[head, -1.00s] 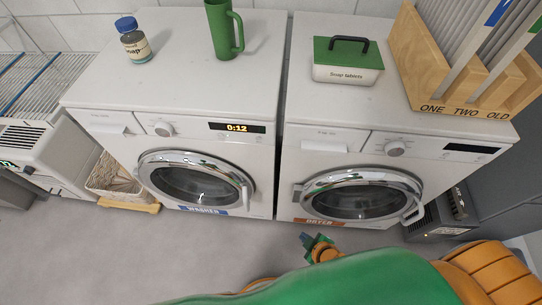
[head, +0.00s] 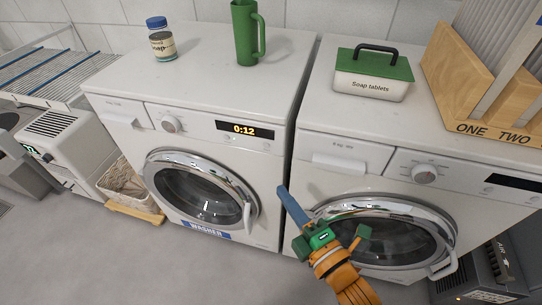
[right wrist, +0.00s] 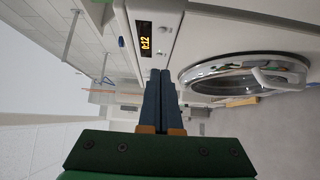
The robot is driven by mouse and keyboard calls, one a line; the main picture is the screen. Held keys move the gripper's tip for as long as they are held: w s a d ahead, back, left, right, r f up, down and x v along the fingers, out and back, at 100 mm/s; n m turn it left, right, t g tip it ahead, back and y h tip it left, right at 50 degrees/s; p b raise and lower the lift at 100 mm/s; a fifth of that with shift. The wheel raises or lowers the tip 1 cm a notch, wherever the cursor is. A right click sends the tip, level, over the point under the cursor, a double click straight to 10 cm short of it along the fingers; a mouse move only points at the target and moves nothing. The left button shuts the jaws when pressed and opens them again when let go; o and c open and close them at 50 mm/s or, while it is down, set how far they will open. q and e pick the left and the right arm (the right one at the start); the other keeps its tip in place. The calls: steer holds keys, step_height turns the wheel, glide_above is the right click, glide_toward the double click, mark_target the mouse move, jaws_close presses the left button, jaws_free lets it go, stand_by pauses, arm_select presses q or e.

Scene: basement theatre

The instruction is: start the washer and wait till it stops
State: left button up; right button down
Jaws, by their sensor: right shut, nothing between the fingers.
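The white washer (head: 190,95) stands on the left, with a blue label reading WASHER under its round door (head: 200,192). Its door looks closed. Its lit display (head: 245,129) reads 0:12, and a knob (head: 169,124) sits left of the display. In the right wrist view the display (right wrist: 146,37) also shows, with the door to its right. My right gripper (head: 284,190) is shut and empty, in front of the gap between washer and dryer, below and right of the display. It touches nothing that I can see. My left gripper is not in view.
The dryer (head: 360,133) stands right of the washer, a soap tablets box (head: 370,73) on top. A soap jar (head: 161,42) and green mug (head: 246,35) stand on the washer. A wicker basket (head: 124,183) is at lower left. The floor in front is clear.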

mark_target(266, 145)
steer(key=shift+w+d+b+x, duration=0.2)
steer(key=shift+d+x, duration=0.2)
steer(key=shift+x, duration=1.55)
steer(key=shift+w+d+b+x, duration=0.2)
steer(key=shift+d+x, duration=0.25)
steer(key=shift+x, duration=1.5)
steer(key=shift+w+d+b+x, duration=0.1)
steer(key=shift+w+d+x, duration=0.25)
steer(key=shift+x, duration=1.6)
